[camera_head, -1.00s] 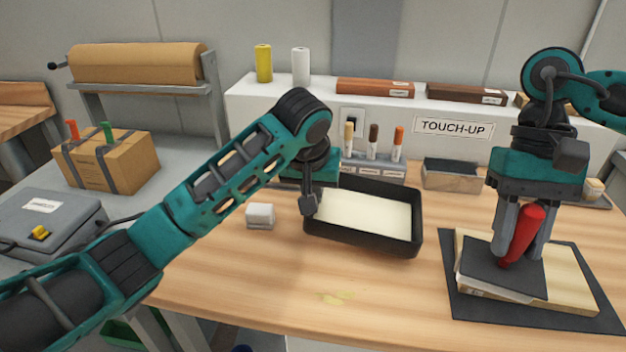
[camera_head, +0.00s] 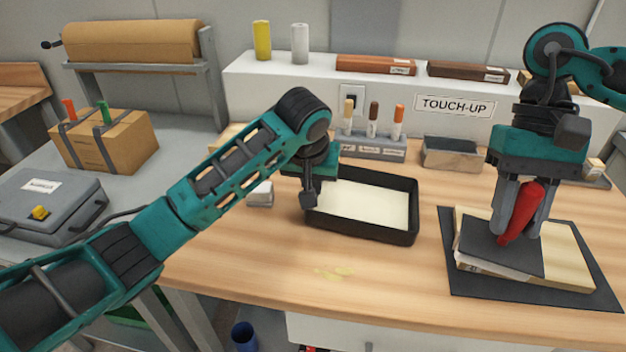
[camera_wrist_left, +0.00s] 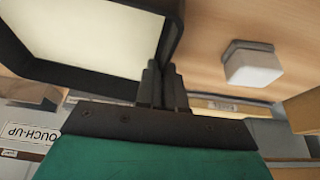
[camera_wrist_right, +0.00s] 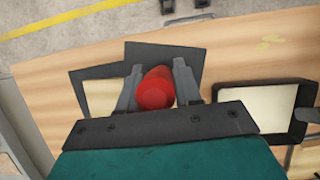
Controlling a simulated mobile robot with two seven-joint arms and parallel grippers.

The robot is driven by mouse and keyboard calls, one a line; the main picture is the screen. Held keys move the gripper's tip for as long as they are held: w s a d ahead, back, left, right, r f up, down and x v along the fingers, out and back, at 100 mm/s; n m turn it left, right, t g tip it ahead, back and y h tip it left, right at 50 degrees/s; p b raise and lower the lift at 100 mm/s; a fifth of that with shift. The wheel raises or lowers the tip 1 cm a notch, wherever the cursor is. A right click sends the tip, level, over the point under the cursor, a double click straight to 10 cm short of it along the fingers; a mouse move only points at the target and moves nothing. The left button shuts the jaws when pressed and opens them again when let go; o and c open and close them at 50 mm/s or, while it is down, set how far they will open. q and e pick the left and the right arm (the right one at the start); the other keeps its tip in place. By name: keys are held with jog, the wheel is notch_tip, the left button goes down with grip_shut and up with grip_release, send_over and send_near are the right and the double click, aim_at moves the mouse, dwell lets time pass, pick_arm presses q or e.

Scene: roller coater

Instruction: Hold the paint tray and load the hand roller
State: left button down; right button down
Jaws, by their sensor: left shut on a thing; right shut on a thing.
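The black paint tray (camera_head: 362,231) with pale cream paint (camera_head: 365,205) is near the middle of the wooden table. My left gripper (camera_head: 309,200) is shut on its left wall; the wall meets the fingers in the left wrist view (camera_wrist_left: 163,88). The red handle also shows end-on in the right wrist view (camera_wrist_right: 155,88).
A pale board (camera_head: 570,265) lies on a dark mat (camera_head: 465,292) under my right gripper. A white block (camera_head: 261,195) stands left of the tray. A marker rack (camera_head: 372,148) and a grey box (camera_head: 452,153) stand behind. The table between tray and mat is clear.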

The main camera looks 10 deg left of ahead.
pick_arm(q)
jog(key=shift+f, duration=0.7)
dwell(1.1)
jog(key=c, duration=1.2)
grip_release()
jog(key=shift+o, duration=0.2)
jog(key=shift+c, duration=0.5)
grip_shut()
